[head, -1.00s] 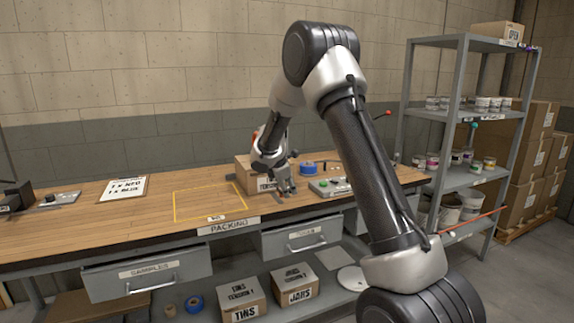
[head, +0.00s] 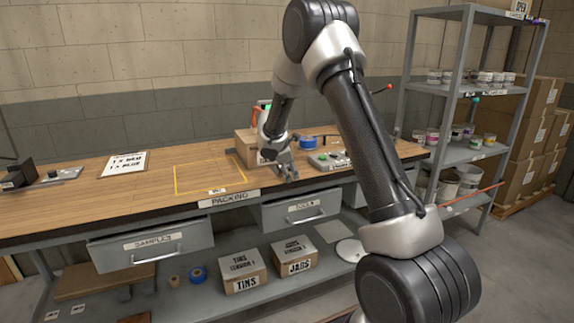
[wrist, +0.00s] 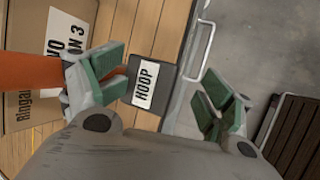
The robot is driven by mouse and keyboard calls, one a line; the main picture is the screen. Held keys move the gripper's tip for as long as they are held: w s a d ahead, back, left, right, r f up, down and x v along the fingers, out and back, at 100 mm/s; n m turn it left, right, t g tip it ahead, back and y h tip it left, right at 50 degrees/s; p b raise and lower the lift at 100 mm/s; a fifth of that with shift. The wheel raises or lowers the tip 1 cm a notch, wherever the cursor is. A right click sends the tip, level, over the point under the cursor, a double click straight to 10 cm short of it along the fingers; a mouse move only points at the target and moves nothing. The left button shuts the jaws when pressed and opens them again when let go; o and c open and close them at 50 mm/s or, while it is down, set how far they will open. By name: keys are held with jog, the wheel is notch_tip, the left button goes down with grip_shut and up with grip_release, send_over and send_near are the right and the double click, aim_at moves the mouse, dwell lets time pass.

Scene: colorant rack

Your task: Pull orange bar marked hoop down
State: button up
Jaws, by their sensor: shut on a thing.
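The orange bar (wrist: 32,72) runs in from the left of the wrist view to the left finger. A sliver of orange shows between that finger's green pads. A dark block with a white HOOP label (wrist: 144,83) shows beyond and between the fingers. My gripper (wrist: 160,92) is shut on the orange bar, though the exact contact is hard to see. In the head view my gripper (head: 287,174) is at the bench's front edge, beside a cardboard box, and an orange piece (head: 254,117) stands upright behind it. The HOOP block is not clear there.
The bench (head: 130,205) has a clear area left of my gripper. A grey control box (head: 328,161) and blue tape (head: 307,143) lie to its right. Drawers (head: 303,208) sit below the front edge. A shelf rack (head: 462,152) stands at the right.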

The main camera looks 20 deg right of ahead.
jog(key=shift+o, duration=0.4)
jog(key=shift+a+f, duration=0.45)
jog(key=shift+f, duration=0.05)
jog(key=shift+s+a+r, duration=0.1)
jog(key=shift+a+r, duration=0.05)
jog(key=shift+r, duration=0.15)
jog(key=shift+c, duration=0.4)
jog(key=v, duration=0.3)
jog(key=shift+a+r, duration=0.1)
jog(key=shift+a, duration=0.05)
jog(key=c, duration=0.6)
jog(key=v, duration=0.5)
jog(key=d+v, duration=0.1)
jog(key=v, duration=0.2)
jog(key=shift+s+r, duration=0.2)
jog(key=shift+r, duration=0.2)
